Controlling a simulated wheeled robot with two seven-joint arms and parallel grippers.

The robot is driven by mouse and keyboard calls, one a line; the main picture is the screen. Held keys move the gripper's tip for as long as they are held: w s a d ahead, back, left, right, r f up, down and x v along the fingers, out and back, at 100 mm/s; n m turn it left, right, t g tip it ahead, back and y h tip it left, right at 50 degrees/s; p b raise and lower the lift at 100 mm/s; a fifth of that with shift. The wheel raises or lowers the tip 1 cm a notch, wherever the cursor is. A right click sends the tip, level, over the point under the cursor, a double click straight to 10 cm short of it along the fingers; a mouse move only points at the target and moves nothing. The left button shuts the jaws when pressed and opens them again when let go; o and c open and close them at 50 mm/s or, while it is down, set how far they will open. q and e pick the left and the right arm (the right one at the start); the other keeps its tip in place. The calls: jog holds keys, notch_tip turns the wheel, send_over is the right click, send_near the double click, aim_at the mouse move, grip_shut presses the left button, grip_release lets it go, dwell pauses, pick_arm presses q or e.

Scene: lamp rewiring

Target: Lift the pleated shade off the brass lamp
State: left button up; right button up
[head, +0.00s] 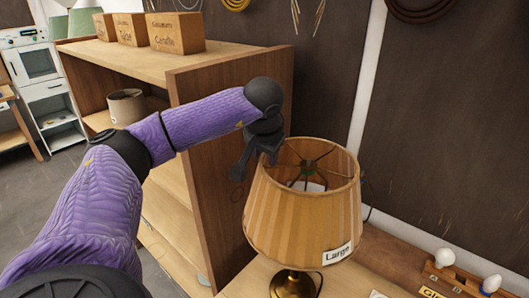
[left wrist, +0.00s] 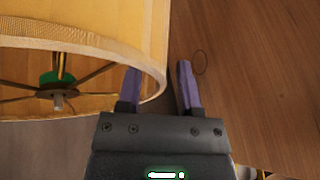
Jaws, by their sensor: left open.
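The pleated shade (head: 300,215), tan with a "Large" tag, sits upright on the brass lamp (head: 292,284). Its open top shows dark spokes and a green centre piece. My left gripper (head: 255,160) is at the shade's upper left rim, pointing down. In the left wrist view the shade (left wrist: 115,50) fills the left side. There my left gripper (left wrist: 160,82) is open, with its left finger overlapping the rim and its right finger outside, over brown wood. The rim passes between the fingers; I cannot tell whether either touches it. My right gripper is not in view.
A wooden shelf unit (head: 230,150) stands close left of the shade, with labelled boxes (head: 176,33) on top. A wooden holder with bulbs (head: 445,257) is at the lower right. The dark wall (head: 460,130) is behind.

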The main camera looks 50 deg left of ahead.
pick_arm(q)
grip_shut()
dwell(0.3)
jog(key=shift+r, duration=0.1)
dwell(1.0)
jog(key=shift+r+p, duration=1.05)
jog(key=shift+p, duration=0.2)
notch_tip(320, 180, up, 16)
jog(key=p, duration=1)
